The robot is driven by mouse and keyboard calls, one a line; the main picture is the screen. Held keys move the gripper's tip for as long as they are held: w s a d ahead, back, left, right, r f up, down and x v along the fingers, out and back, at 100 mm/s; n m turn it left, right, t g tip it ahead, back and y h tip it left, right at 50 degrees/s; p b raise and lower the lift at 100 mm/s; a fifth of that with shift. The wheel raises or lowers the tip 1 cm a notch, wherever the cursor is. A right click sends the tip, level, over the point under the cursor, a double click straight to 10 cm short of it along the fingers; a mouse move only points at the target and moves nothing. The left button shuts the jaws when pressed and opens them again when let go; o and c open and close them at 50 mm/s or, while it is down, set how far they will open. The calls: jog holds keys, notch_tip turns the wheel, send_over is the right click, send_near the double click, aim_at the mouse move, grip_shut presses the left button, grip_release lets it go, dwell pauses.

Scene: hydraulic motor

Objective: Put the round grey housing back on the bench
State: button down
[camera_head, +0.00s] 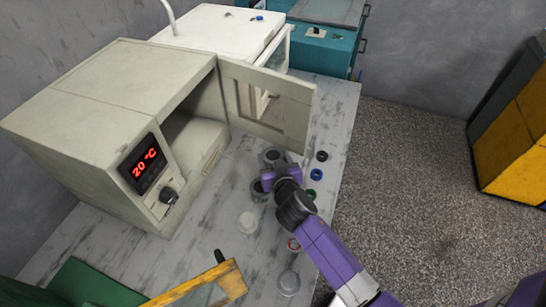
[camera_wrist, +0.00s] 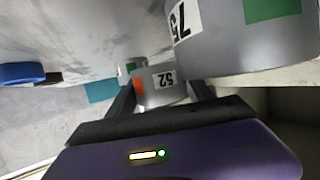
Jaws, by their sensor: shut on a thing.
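A round grey housing with a "52" label and an orange mark (camera_wrist: 160,88) sits between the fingers of my gripper (camera_wrist: 163,92) in the wrist view. The fingers are shut on it. In the head view my purple gripper (camera_head: 280,171) is low over the bench (camera_head: 215,240), and the grey housing at its far end (camera_head: 270,155) appears to be the held one. I cannot tell whether it touches the bench. A second grey housing, labelled "75" with a green mark (camera_wrist: 225,38), is close beside the gripper; it also shows in the head view (camera_head: 257,192).
An oven (camera_head: 110,95) reading 20 °C stands left, its door (camera_head: 268,105) open beside my gripper. Black (camera_head: 321,156), blue (camera_head: 316,174) and green (camera_head: 310,194) rings lie right. A whitish round part (camera_head: 247,222) and a grey part (camera_head: 289,283) are nearer.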

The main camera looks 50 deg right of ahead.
jog(key=shift+f+b, duration=0.55)
jog(key=shift+b, duration=0.25)
